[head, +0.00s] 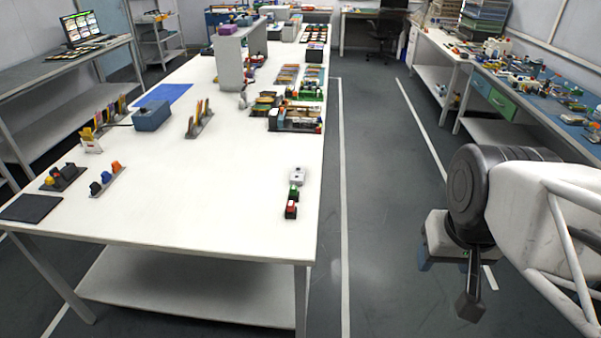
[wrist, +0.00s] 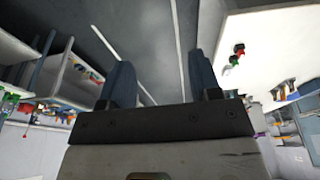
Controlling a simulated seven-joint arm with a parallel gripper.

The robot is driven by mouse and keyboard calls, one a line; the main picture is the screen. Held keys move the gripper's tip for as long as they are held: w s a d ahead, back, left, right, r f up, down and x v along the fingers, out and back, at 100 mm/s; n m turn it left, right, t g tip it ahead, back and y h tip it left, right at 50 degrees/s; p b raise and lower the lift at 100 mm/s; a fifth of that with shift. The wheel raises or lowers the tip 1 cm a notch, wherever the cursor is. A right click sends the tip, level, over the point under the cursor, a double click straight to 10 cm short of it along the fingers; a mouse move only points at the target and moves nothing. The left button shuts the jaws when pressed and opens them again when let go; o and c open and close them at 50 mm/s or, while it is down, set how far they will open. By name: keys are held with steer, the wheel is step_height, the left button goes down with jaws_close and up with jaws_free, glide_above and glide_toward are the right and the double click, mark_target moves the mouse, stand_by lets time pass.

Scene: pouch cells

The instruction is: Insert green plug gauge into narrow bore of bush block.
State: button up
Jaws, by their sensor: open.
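My gripper (head: 443,264) hangs over the floor to the right of the white table, well apart from it. In the wrist view its two blue fingers (wrist: 160,72) are spread, with only floor between them. A small green piece (head: 294,191), perhaps the green plug gauge, is near the table's right edge. It stands between a pale block (head: 297,174) and a red-and-black piece (head: 291,209). The green piece also shows in the wrist view (wrist: 234,59). These are too small for me to tell whether the pale block is the bush block, and no bore can be made out.
The white table (head: 220,200) has free room in its middle and front. Black holders with coloured pieces (head: 107,181) stand at its left. Trays of parts (head: 295,118) and a grey upright stand (head: 230,62) are farther back. A cluttered blue bench (head: 540,90) is at the right.

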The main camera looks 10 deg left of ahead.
steer(key=w, duration=0.1)
steer(key=m+g, duration=0.3)
steer(key=m, duration=1.5)
glide_above(294, 187)
steer(key=f, duration=2)
steer(key=shift+s+d+f, duration=0.1)
steer(key=shift+d+f, duration=0.1)
steer(key=shift+f, duration=0.2)
steer(key=shift+a+f, duration=0.2)
steer(key=shift+f, duration=0.1)
steer(key=shift+f, duration=1.25)
